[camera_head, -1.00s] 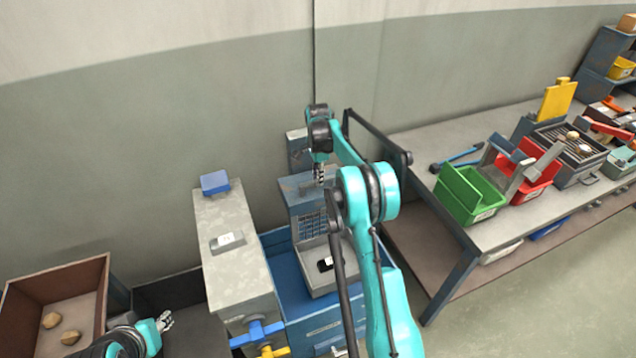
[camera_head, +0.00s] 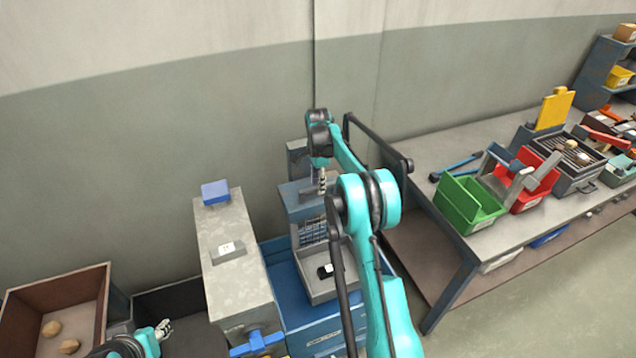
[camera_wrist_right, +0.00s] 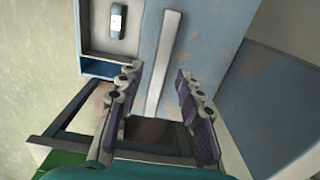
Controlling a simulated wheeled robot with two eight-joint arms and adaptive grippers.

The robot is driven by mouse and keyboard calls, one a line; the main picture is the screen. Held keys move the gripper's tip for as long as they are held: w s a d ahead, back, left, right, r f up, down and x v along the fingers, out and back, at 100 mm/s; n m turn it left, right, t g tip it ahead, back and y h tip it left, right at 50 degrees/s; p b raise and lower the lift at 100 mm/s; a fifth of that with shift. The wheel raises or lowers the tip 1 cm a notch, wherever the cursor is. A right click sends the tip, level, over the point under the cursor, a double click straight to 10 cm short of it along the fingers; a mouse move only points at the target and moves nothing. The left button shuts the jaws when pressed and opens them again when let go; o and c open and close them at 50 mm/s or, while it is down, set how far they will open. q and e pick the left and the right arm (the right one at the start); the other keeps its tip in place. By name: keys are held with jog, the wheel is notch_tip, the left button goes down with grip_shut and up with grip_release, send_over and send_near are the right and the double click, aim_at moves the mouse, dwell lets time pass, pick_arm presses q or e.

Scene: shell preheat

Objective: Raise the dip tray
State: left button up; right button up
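A pale grey tray (camera_head: 348,277) with a small black item (camera_head: 325,270) in it sits in the blue housing at centre, in front of a wire mesh (camera_head: 313,230). I cannot tell for sure that this is the dip tray. The tray (camera_wrist_right: 93,42) also shows at the upper left of the right wrist view. My right gripper (camera_head: 322,182) hangs above and behind the tray, near the grey-blue upright unit. In the right wrist view its fingers (camera_wrist_right: 157,78) are apart, with a pale bar (camera_wrist_right: 165,55) showing between them. My left gripper (camera_head: 164,329) is low at the left, its opening unclear.
A grey block-like stand (camera_head: 236,285) with a blue box (camera_head: 215,192) is left of the tray. A brown bin (camera_head: 88,285) holds two lumps at far left. A workbench with green (camera_head: 468,203) and red (camera_head: 533,188) bins stands right. A dark rail (camera_head: 375,140) rises behind my right arm.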

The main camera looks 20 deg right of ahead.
notch_tip(320, 180, up, 12)
dwell(0.5)
dwell(0.7)
jog(key=s+a+r+n+t+b, duration=0.1)
jog(key=s+a+r+n+t, duration=0.1)
jog(key=s+a+r+n, duration=0.45)
jog(key=s+a+r+n+t+b, duration=0.15)
jog(key=s+a, duration=0.25)
jog(key=s, duration=0.5)
jog(key=s+a+f+n+t, duration=0.2)
jog(key=s+f+n, duration=0.3)
jog(key=s, duration=0.5)
jog(key=s+a+f+n+t, duration=0.1)
jog(key=s+a+f+n, duration=0.3)
jog(key=s, duration=0.6)
jog(key=shift+s+a+f+n+t+b, duration=0.15)
jog(key=shift+s+f+n+t+b, duration=0.2)
jog(key=shift+f+n, duration=0.45)
